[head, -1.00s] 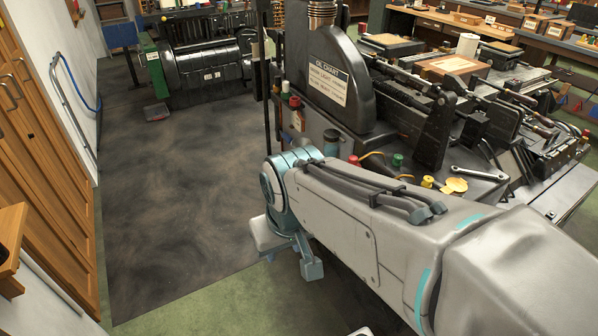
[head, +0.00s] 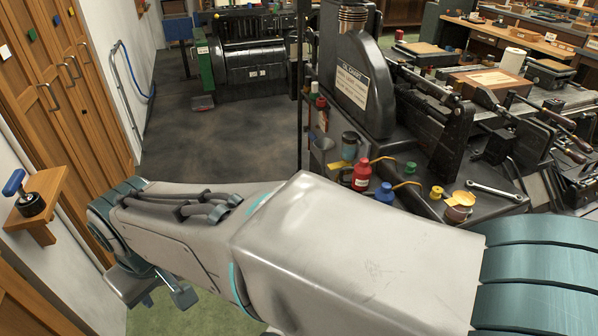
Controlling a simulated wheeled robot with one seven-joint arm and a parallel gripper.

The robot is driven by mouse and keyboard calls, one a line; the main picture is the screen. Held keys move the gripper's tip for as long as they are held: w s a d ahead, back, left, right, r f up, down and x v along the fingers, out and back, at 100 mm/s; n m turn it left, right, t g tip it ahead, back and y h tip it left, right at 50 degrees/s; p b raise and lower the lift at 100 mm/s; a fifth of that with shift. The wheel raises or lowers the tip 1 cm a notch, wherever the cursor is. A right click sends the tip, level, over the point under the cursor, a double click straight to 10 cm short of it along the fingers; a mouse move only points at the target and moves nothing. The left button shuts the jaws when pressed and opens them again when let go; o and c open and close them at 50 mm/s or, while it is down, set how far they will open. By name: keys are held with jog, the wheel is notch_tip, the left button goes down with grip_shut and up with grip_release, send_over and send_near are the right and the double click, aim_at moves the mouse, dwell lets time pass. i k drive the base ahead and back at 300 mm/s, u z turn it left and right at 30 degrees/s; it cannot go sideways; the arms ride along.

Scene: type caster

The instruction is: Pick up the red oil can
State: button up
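The red oil can (head: 362,175) stands on the dark machine's ledge right of centre, in the head view. It has a pale label, and an orange-yellow spout seems to reach right from its top. A blue can (head: 384,193) stands just in front and to its right. My arm crosses the lower picture from right to left. My gripper (head: 153,290) is at its far left end, low and well away from the red can. Only parts of it show below the wrist, so its opening cannot be judged. No object is seen in it.
A yellow-capped container (head: 436,193), a copper-coloured cup (head: 459,206) and a wrench (head: 495,190) lie right of the cans. A dark jar (head: 349,145) stands behind. A wall shelf (head: 40,205) holds a blue-handled stamp (head: 25,195) at left. Open floor (head: 220,140) lies beyond my arm.

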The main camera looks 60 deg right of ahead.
aim_at(361, 171)
jog(key=k, duration=1.1)
jog(key=z, duration=1.75)
